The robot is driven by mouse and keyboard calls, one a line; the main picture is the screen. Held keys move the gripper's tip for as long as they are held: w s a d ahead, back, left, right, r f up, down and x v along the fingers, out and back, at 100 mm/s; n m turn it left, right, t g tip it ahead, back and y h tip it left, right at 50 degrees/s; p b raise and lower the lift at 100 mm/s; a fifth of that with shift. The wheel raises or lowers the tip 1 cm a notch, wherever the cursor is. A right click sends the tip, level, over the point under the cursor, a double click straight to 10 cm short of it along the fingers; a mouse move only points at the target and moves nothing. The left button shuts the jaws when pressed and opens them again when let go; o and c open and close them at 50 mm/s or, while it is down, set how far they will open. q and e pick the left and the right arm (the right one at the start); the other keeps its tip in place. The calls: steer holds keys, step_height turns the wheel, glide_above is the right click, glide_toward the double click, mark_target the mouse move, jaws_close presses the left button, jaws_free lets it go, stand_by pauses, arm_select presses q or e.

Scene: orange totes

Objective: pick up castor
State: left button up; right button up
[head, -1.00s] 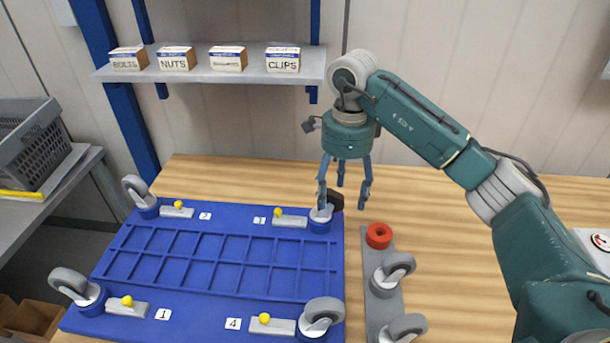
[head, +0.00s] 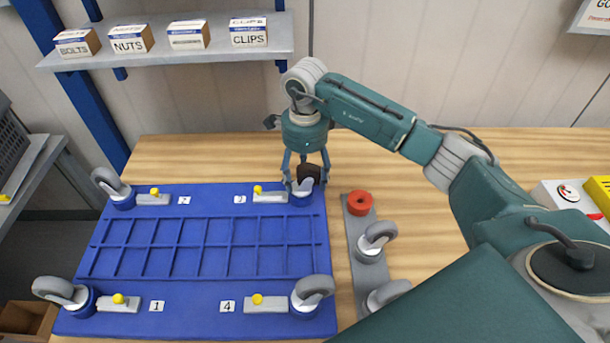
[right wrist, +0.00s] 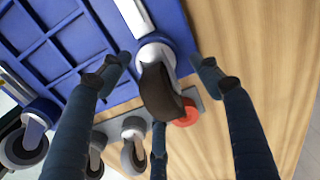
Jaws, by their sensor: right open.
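A castor with a dark brown wheel (head: 310,173) and pale mount sits at the far right corner of the blue plate (head: 325,235), by label 3. In the right wrist view the dark castor (right wrist: 160,93) lies between my spread fingers. My right gripper (head: 306,182) is open above and around that castor, with fingers on either side; I cannot tell whether any finger touches it. Grey-wheeled castors stand at the plate's other corners: far left (head: 110,184), near left (head: 62,292) and near right (head: 312,292). My left gripper is not in view.
A grey strip (head: 356,240) right of the plate holds a red ring (head: 360,203) and two grey castors (head: 376,238). Yellow-knobbed clamps (head: 258,196) sit beside the corners. A shelf (head: 180,52) with labelled boxes is behind. Bare wood lies behind the plate.

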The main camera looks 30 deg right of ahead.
steer(key=shift+s+f, duration=0.1)
steer(key=shift+f, duration=0.95)
steer(key=c, duration=1.3)
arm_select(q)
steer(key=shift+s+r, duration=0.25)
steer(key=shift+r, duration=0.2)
arm_select(e)
steer(key=shift+d+r, duration=0.1)
steer(key=shift+c, duration=1.1)
steer(key=shift+r, duration=0.1)
steer(key=shift+w+r, duration=0.25)
steer(key=shift+r, duration=0.25)
step_height(320, 180, up, 9)
steer(key=b, duration=0.3)
steer(key=shift+d+r, duration=0.1)
steer(key=shift+d, duration=0.05)
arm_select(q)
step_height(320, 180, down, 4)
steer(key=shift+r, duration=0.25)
arm_select(e)
step_height(320, 180, up, 10)
steer(key=shift+s+a+f, duration=0.15)
steer(key=shift+a+f, duration=0.05)
